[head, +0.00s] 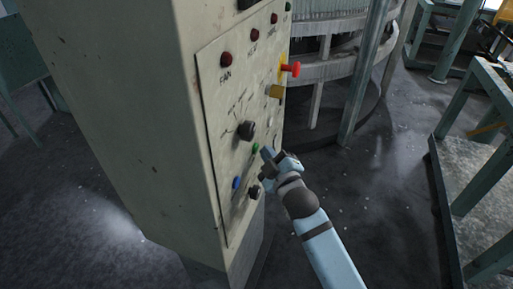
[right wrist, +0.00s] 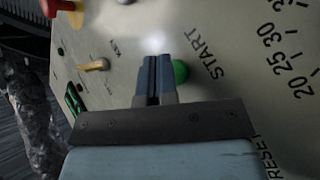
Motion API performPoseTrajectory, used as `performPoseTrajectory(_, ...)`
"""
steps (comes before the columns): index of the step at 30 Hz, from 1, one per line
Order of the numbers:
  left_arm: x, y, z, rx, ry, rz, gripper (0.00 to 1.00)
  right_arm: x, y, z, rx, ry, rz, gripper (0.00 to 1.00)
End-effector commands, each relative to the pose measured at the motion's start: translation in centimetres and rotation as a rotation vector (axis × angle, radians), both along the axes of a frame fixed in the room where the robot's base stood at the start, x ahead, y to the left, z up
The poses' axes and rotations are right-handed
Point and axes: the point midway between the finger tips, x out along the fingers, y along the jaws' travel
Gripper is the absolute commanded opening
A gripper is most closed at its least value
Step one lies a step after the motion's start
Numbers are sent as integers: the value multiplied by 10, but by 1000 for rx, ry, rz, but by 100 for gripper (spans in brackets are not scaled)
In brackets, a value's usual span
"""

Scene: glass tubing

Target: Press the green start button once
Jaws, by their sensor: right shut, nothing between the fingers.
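The green start button (head: 255,148) is on the front panel of a beige control cabinet, below a black knob. In the right wrist view the green button (right wrist: 180,72) sits beside the word START, just right of my fingers and partly hidden by them. My right gripper (head: 266,153) is shut and empty, its fingertips close to the panel beside the button. In the right wrist view the shut fingers (right wrist: 153,62) point at the panel. I cannot tell whether they touch it. My left gripper is not in view.
The panel (head: 222,115) also carries a black dial knob (head: 246,130), a blue button (head: 236,182), a lower black knob (head: 254,192), a red emergency knob (head: 291,69) and several red lamps. A key switch (right wrist: 96,66) shows in the wrist view. Green metal frames stand at the right.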

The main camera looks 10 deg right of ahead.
Motion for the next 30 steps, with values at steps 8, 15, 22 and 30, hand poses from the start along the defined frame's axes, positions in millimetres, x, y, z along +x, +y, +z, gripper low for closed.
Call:
performPoseTrajectory(8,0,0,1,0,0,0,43,1,1,0,0,0,0,0)
performPoseTrajectory(15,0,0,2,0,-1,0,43,3,4,0,1,0,0,0)
performPoseTrajectory(22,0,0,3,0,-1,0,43,4,6,0,1,0,0,0)
performPoseTrajectory(30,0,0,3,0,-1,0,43,4,6,0,0,0,0,0)
